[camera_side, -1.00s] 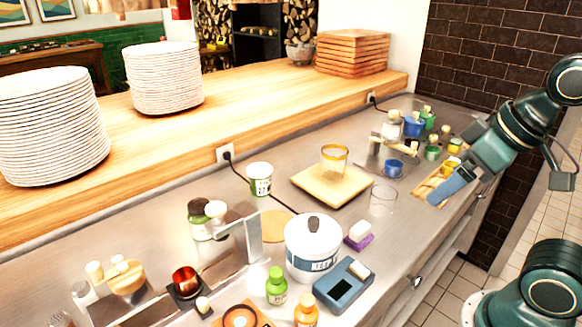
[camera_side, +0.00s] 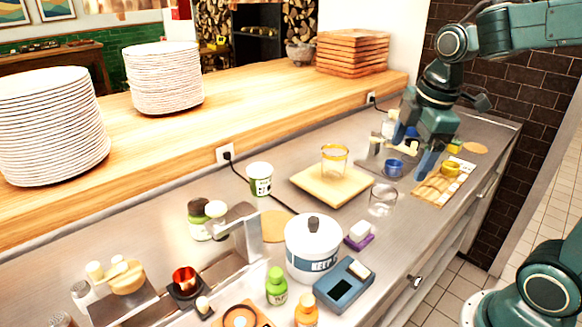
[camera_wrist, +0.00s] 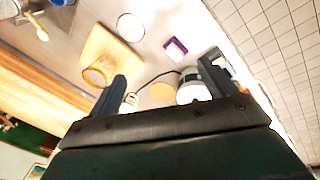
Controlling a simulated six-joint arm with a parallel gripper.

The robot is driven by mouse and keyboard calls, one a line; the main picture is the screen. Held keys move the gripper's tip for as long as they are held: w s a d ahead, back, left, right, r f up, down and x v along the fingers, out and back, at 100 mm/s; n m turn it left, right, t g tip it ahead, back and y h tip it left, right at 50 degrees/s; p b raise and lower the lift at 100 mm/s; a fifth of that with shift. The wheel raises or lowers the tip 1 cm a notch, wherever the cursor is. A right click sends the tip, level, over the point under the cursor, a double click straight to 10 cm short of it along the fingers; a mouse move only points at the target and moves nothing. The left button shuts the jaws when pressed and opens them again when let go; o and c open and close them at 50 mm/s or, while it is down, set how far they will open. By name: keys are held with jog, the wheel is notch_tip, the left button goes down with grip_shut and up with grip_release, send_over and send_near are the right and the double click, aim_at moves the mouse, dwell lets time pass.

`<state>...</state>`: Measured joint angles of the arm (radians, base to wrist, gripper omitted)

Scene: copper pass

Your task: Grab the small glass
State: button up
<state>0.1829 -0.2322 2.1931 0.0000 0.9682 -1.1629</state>
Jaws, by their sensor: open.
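A small clear glass (camera_side: 382,200) stands upright on the steel counter, right of a square wooden board; its round rim also shows at the top of the wrist view (camera_wrist: 130,27). A taller glass with a golden rim (camera_side: 333,162) stands on the board (camera_side: 310,190); it shows in the wrist view too (camera_wrist: 97,75). My gripper (camera_side: 424,172) points down above the counter, to the right of the small glass and apart from it. In the wrist view its two fingers (camera_wrist: 165,85) are spread with nothing held between them.
A blue cup (camera_side: 393,168) is behind the small glass. A wooden tray with a yellow item (camera_side: 450,167) lies to the right. A purple sponge (camera_side: 358,241) and a white lidded pot (camera_side: 312,250) stand in front. Bare counter lies around the small glass.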

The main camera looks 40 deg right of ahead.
aim_at(383, 201)
jog(key=w+d+f+n+g, duration=0.2)
jog(key=w+d+f+n, duration=0.3)
jog(key=n, duration=0.3)
jog(key=shift+w+d+f+n, duration=0.3)
jog(key=shift+w+d+f, duration=0.1)
jog(key=shift+w+d, duration=0.45)
jog(key=shift+a+f, duration=0.1)
jog(key=shift+f, duration=4.2)
jog(key=shift+f, duration=0.15)
jog(key=shift+f, duration=2.45)
jog(key=c, duration=1.1)
